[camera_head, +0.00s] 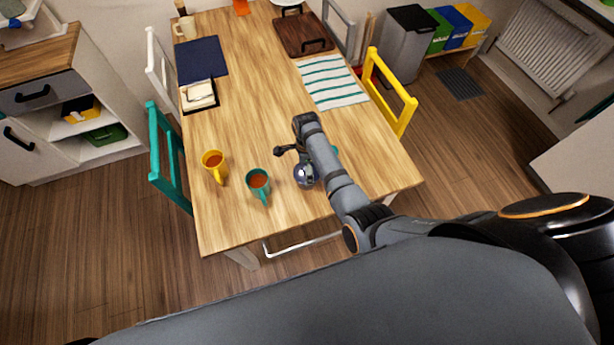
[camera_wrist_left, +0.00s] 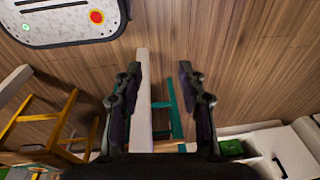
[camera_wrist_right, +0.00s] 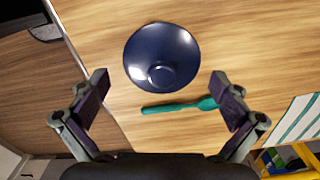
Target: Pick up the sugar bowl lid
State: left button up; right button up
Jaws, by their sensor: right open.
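A dark blue, glossy round piece with a small round knob or base, seemingly the sugar bowl lid (camera_wrist_right: 140,52), shows from above in the right wrist view. Whether it rests on a bowl below is hard to tell. In the head view the blue sugar bowl (camera_head: 306,177) stands on the table beside my right arm, partly hidden. My right gripper (camera_wrist_right: 161,85) is open and empty above the table, its fingers pointing toward the blue piece, apart from it. My left gripper (camera_wrist_left: 157,78) is open and empty, away from the table top.
A teal utensil (camera_wrist_right: 180,106) lies beside the blue piece. A teal mug (camera_head: 259,182) and a yellow mug (camera_head: 214,164) stand left of it on the table (camera_head: 235,230). A striped cloth (camera_head: 331,82) lies farther back. Chairs flank the table. The table's middle is clear.

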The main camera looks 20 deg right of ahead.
notch_tip(320, 180, down, 3)
jog(key=shift+w+r+b, duration=0.1)
jog(key=shift+r+b, duration=0.1)
jog(key=shift+b, duration=0.45)
jog(key=shift+r, duration=0.2)
jog(key=c, duration=1.1)
pick_arm(q)
jog(key=s+f, duration=0.2)
jog(key=shift+f, duration=0.3)
pick_arm(e)
jog(key=shift+s+a, duration=0.1)
jog(key=shift+s, duration=0.2)
jog(key=shift+c, duration=0.8)
